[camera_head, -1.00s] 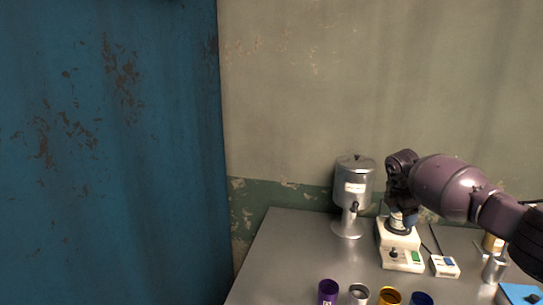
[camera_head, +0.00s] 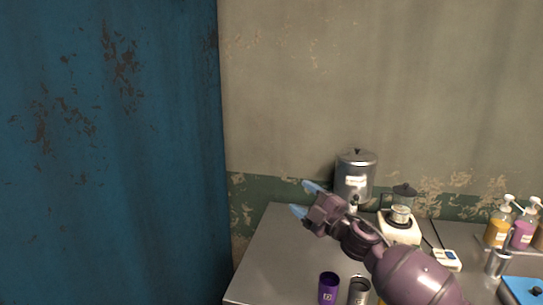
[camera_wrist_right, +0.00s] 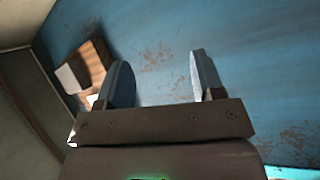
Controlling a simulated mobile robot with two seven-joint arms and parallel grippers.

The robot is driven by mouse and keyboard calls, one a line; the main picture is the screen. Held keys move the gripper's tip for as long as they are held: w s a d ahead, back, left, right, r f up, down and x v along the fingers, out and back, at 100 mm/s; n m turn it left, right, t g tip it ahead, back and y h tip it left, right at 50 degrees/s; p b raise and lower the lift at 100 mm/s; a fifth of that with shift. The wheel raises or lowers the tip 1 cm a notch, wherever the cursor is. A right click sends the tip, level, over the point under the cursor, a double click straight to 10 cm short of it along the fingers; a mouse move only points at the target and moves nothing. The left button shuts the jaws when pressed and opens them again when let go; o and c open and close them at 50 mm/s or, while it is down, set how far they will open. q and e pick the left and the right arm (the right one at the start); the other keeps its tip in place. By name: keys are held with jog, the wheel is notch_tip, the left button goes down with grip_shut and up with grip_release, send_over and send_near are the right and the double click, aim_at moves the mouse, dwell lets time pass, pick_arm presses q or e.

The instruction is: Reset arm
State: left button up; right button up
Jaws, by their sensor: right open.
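My right arm comes in from the lower right of the head view. Its gripper (camera_head: 301,200) is raised in front of the metal dispenser, over the left part of the table, pointing left. Its two blue fingers are apart with nothing between them. The right wrist view also shows the open, empty fingers (camera_wrist_right: 160,80) against the blue wall. My left gripper is not in view.
A metal dispenser (camera_head: 356,170) and a white appliance with a metal pot (camera_head: 400,214) stand at the back of the grey table (camera_head: 270,262). Purple (camera_head: 328,290) and dark (camera_head: 358,291) cups stand in front. Pump bottles (camera_head: 499,224) and a blue box (camera_head: 523,290) are at right.

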jog(key=s+d+f+m+h+b, duration=0.1)
jog(key=s+d+f+m+h, duration=0.35)
jog(key=f, duration=0.35)
jog(key=s+d+f+m+t+h+b, duration=0.1)
jog(key=s+d+f+m+h, duration=0.2)
jog(key=s+f+m, duration=0.3)
jog(key=s+d+f+m+h+b, duration=0.25)
jog(key=s+d+f+m, duration=0.2)
jog(key=f, duration=0.45)
jog(key=s+d+f+m+g+h+b, duration=0.1)
jog(key=s+d+f+m+g+h, duration=0.1)
jog(key=s+f, duration=0.8)
jog(key=s+d+f+m+g+h+b, duration=0.1)
jog(key=s+d+f+m, duration=0.3)
jog(key=s+f, duration=0.5)
jog(key=s+d+g+h, duration=0.1)
jog(key=s, duration=0.3)
jog(key=shift+s+d+f+g+h, duration=0.3)
jog(key=shift+s+f, duration=0.1)
